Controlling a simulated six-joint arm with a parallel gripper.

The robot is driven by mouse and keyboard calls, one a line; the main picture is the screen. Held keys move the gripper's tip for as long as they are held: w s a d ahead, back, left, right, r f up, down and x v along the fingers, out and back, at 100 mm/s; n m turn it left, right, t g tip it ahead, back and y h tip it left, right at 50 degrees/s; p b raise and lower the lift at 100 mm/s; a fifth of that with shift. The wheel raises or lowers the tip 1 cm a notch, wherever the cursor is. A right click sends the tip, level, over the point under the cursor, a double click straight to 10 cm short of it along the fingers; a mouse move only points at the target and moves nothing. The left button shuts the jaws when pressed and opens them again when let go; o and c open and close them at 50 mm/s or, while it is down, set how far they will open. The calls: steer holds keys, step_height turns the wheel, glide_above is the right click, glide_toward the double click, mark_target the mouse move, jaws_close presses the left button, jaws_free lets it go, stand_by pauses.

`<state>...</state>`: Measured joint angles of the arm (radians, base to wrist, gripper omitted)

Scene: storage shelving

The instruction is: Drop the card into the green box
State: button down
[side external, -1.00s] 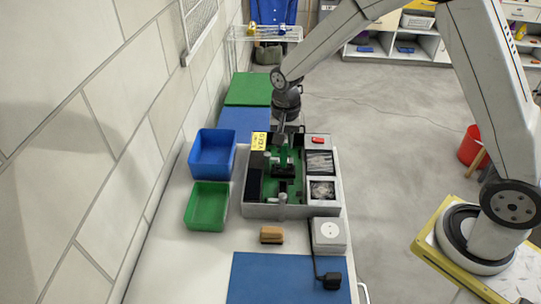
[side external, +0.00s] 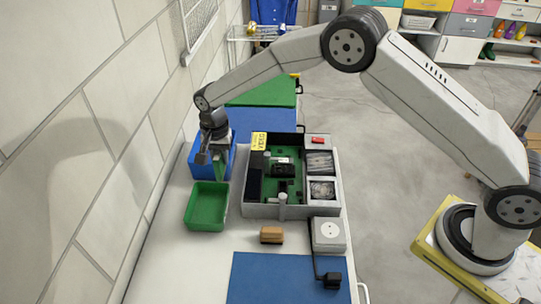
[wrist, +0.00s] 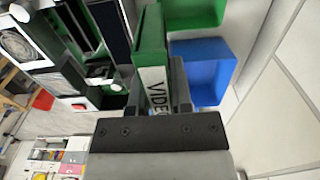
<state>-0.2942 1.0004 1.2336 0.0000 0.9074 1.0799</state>
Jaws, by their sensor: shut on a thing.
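My gripper (side external: 212,153) is shut on the card (wrist: 150,48), a green board with a pale edge label reading VIDEO in the wrist view. In the side view the card (side external: 219,168) is small and partly hidden by my gripper. It hangs in front of the blue box, behind the green box's far edge. The open green box (side external: 206,222) sits on the table and looks empty; part of it shows at the top of the wrist view (wrist: 193,14).
The blue box (side external: 196,160) stands just behind the green box. The open grey case (side external: 260,211) with a green circuit board lies to the right. A tan block (side external: 271,235), a white socket box (side external: 328,233) and a blue mat (side external: 280,280) are nearer the front.

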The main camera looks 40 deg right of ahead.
steer(key=a, duration=0.1)
steer(key=w+a+f, duration=0.1)
steer(key=a, duration=0.2)
steer(key=shift+w+f, duration=0.15)
steer(key=shift+f, duration=0.15)
steer(key=shift+f, duration=0.15)
steer(key=shift+f, duration=2.8)
steer(key=shift+c, duration=2.2)
jaws_free()
